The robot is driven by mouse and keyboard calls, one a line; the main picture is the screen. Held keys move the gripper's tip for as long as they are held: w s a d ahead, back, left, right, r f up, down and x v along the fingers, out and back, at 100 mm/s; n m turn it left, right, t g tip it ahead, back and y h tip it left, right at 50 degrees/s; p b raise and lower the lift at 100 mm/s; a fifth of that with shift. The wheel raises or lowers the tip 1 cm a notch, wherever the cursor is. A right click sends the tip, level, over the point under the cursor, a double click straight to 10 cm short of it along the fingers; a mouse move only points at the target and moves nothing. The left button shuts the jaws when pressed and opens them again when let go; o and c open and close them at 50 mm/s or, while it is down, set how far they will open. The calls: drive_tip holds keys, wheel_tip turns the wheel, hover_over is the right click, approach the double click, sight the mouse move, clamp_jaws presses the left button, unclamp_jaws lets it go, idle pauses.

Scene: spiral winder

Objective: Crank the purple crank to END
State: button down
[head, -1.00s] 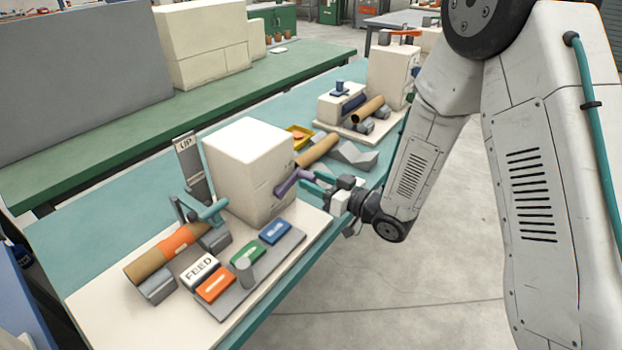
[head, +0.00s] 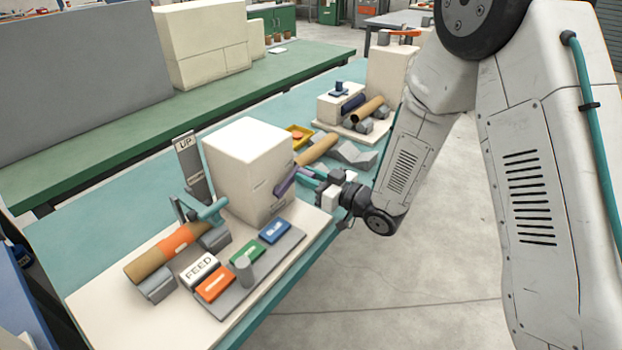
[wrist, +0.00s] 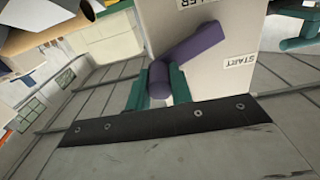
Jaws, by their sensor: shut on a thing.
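The purple crank (head: 285,184) sticks out from the side of the white winder box (head: 247,165). In the wrist view the crank's arm (wrist: 195,45) runs up to the right from its handle (wrist: 159,80). A START label (wrist: 240,61) shows on the box face to the right of the crank, and another label is partly seen above it; no END mark shows. My gripper (head: 308,174) is at the crank, and its teal fingers (wrist: 158,88) are shut on the crank handle, one on each side.
A cardboard tube (head: 160,258) lies at left below the UP lever (head: 188,165). A second machine (head: 388,75) stands farther back.

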drive_tip(key=c, duration=1.2)
unclamp_jaws()
drive_tip(key=shift+s, duration=0.1)
drive_tip(key=shift+c, duration=0.2)
drive_tip(key=v, duration=0.7)
drive_tip(key=shift+s+d, duration=0.25)
drive_tip(key=shift+d, duration=0.1)
